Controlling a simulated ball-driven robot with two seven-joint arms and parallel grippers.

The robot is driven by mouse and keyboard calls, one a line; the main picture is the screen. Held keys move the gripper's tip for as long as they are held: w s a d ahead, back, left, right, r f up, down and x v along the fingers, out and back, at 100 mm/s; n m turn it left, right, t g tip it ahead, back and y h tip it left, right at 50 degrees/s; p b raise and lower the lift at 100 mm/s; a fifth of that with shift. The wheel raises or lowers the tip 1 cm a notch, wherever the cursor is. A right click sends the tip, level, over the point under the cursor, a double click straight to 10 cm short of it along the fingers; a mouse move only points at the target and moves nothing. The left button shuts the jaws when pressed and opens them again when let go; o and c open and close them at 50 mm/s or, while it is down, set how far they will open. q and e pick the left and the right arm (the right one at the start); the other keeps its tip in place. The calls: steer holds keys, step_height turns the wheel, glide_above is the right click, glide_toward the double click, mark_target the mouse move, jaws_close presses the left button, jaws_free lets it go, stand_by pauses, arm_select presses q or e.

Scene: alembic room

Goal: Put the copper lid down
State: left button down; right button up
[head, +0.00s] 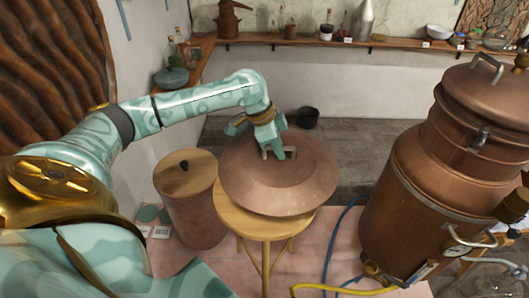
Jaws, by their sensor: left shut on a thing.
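The copper lid (300,187) is a wide, shallow round dish shape with a handle on top, in the middle of the head view. My left gripper (277,151) is over the lid and shut on its handle (290,154). The lid is above a round wooden stool (258,228) and hides most of the seat; I cannot tell whether it touches the seat. My right gripper is not in view.
A large copper still (405,200) stands at the right. A lidded wooden-topped bin (187,185) stands left of the stool. A blue hose (333,240) and a yellow hose (340,291) lie on the floor. A dark pot (308,118) is behind the lid.

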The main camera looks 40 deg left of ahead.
mark_target(270, 158)
arm_select(q)
steer(key=f, duration=0.1)
steer(key=s+a+f, duration=0.1)
steer(key=shift+s+f, duration=0.1)
steer(key=shift+f, duration=0.2)
steer(key=shift+s+a+f, duration=0.15)
steer(key=shift+a+f, duration=0.1)
steer(key=shift+f, duration=0.3)
steer(key=f, duration=0.1)
steer(key=f+p, duration=0.1)
steer(key=a+f, duration=0.1)
steer(key=shift+s+f, duration=0.15)
steer(key=shift+s, duration=0.2)
steer(key=shift+f, duration=0.25)
steer(key=shift+w+d, duration=0.15)
steer(key=shift+d, duration=0.05)
steer(key=c, duration=1.5)
jaws_free()
steer(key=shift+a, duration=0.1)
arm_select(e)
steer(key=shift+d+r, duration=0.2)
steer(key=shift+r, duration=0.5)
